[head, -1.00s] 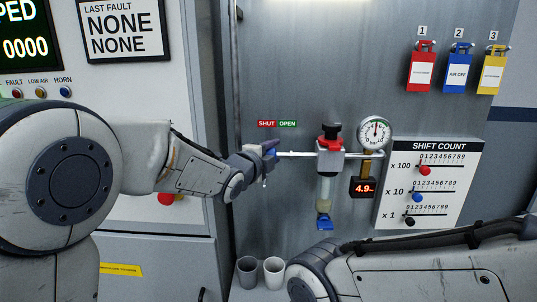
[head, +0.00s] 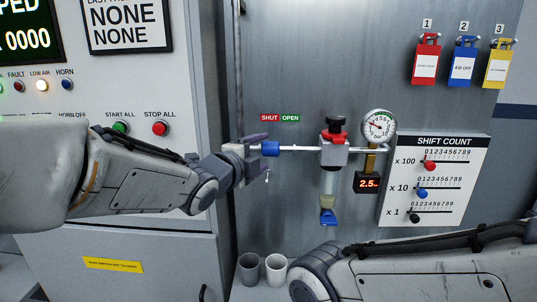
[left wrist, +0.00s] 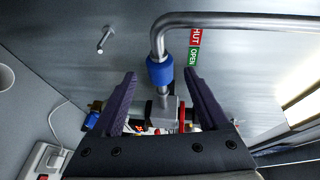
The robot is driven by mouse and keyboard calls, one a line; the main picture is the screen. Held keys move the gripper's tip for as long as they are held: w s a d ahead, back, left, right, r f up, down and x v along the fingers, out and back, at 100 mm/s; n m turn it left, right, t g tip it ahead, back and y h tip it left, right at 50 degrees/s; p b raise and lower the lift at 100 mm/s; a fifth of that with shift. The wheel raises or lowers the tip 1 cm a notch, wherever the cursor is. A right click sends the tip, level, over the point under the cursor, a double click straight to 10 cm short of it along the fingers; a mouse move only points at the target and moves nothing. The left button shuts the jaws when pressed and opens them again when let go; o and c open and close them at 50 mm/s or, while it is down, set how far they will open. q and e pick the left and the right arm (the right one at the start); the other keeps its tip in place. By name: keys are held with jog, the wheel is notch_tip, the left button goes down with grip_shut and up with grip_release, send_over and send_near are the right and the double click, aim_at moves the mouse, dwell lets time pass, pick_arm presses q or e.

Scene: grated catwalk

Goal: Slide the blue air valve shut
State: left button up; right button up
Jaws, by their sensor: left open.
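The blue air valve is a blue sleeve (head: 270,149) on a thin horizontal pipe. In the head view it sits below the SHUT label (head: 269,118), left of the OPEN label (head: 290,118). The sleeve also shows in the left wrist view (left wrist: 160,70), around the pipe near its bend. My left gripper (head: 257,154) is at the pipe's left end, open, with one finger above and one below the pipe line. In the left wrist view its dark fingers stand apart on both sides of the sleeve, with gaps. My right gripper is out of view.
The pipe runs right to a regulator (head: 333,150) with a red and black knob, and a gauge (head: 378,126). A display (head: 368,183) reads about 2.5. Two cups (head: 276,270) stand below. Tags hang at upper right. The LOW AIR lamp (head: 42,85) glows.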

pick_arm(q)
jog(key=shift+v, duration=1.35)
